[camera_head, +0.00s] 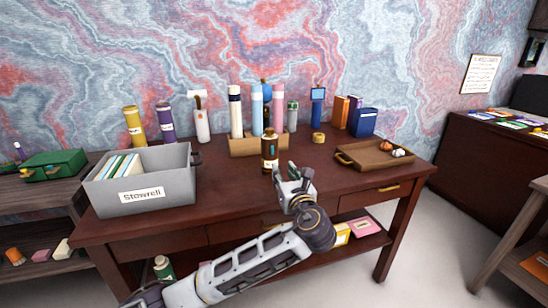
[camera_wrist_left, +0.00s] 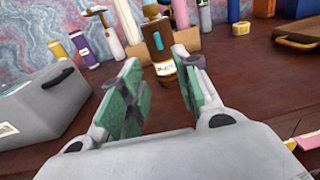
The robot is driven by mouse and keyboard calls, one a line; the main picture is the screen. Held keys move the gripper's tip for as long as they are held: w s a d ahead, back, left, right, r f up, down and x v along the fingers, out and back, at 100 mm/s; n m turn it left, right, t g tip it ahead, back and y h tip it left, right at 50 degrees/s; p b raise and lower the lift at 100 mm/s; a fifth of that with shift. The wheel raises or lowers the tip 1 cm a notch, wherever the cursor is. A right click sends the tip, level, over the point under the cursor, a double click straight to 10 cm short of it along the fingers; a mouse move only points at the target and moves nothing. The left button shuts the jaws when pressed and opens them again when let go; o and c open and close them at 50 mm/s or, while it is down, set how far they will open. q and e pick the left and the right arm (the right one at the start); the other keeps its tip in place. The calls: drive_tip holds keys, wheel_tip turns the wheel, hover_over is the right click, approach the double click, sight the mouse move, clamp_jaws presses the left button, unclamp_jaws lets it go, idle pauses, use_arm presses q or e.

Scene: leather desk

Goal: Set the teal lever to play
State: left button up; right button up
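My left gripper (camera_head: 287,176) is over the front of the dark red-brown desk, just in front of a dark brown bottle-like object (camera_head: 270,158) with a pale label. In the left wrist view, my left gripper (camera_wrist_left: 157,82) is open with its green-padded fingers apart. The brown object (camera_wrist_left: 154,52) stands upright beyond the fingertips, between them and apart from them. A small teal patch (camera_wrist_left: 158,40) shows on its front; I cannot tell if this is the teal lever or how it is set. My right gripper is not in view.
A grey bin (camera_head: 172,190) holding files stands at the left. A wooden tray (camera_head: 358,160) with small items lies at the right. Several bottles and a tan wooden holder (camera_head: 242,148) stand behind. The desk's front right is clear.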

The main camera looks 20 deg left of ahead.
sight(273, 153)
use_arm(q)
drive_tip(key=b+x, duration=0.3)
drive_tip(key=x, duration=0.7)
drive_tip(key=shift+w+a, duration=0.2)
drive_tip(key=shift+a, duration=0.05)
drive_tip(key=shift+x, duration=0.8)
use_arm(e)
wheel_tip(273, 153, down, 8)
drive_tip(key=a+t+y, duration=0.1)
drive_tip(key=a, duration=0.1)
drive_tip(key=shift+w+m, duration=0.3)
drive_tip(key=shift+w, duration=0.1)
use_arm(q)
clamp_jaws()
